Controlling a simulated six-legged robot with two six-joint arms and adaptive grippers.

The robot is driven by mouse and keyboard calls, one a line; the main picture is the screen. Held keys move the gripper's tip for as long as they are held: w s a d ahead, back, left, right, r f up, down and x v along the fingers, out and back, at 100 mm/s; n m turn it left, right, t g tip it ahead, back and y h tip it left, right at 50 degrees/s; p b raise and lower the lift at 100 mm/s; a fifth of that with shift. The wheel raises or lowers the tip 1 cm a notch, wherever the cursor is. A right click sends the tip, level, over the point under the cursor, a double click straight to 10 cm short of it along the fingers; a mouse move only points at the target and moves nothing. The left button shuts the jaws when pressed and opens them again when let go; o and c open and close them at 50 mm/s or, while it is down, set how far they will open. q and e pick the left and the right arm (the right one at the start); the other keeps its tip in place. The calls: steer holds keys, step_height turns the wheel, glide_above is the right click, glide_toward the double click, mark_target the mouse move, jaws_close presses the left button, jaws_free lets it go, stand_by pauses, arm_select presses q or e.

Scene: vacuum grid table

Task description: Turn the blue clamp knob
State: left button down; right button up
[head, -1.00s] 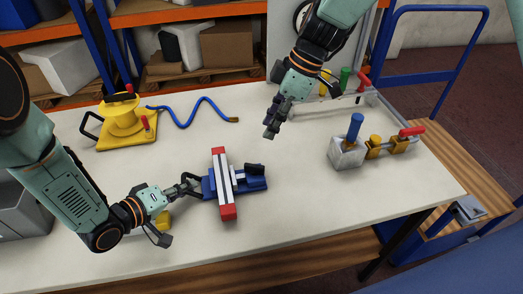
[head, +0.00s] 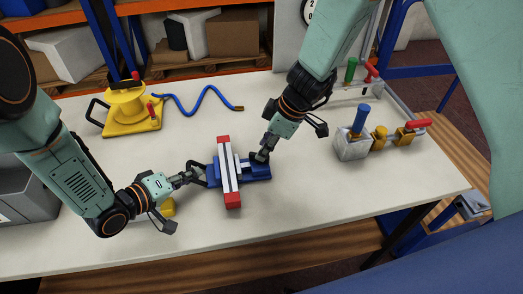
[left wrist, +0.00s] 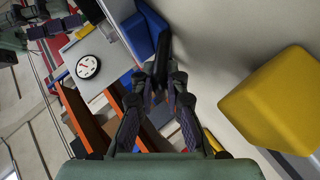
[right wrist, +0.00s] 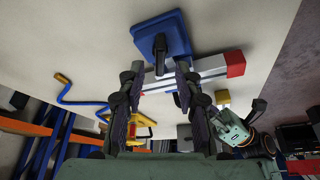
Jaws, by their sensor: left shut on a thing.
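The blue clamp (head: 257,173) lies on the table with a white bar (head: 229,175), red at both ends, across it. My left gripper (head: 192,178) is shut on the black handle at the clamp's left side; the handle also shows between its fingers in the left wrist view (left wrist: 162,45). My right gripper (head: 262,155) is over the clamp's right part. In the right wrist view its fingers are apart, on either side of a black knob (right wrist: 160,52) above the blue base (right wrist: 172,30). I cannot tell whether they touch it. In the head view the fingers mostly hide the knob.
A yellow block (head: 167,207) lies near my left gripper. A yellow reel (head: 128,105) with a blue hose (head: 195,106) stands at the back left. A grey block with a blue post (head: 352,146) and yellow fittings stands at the right. The front middle of the table is clear.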

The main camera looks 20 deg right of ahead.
steer(key=shift+x, duration=1.4)
jaws_close()
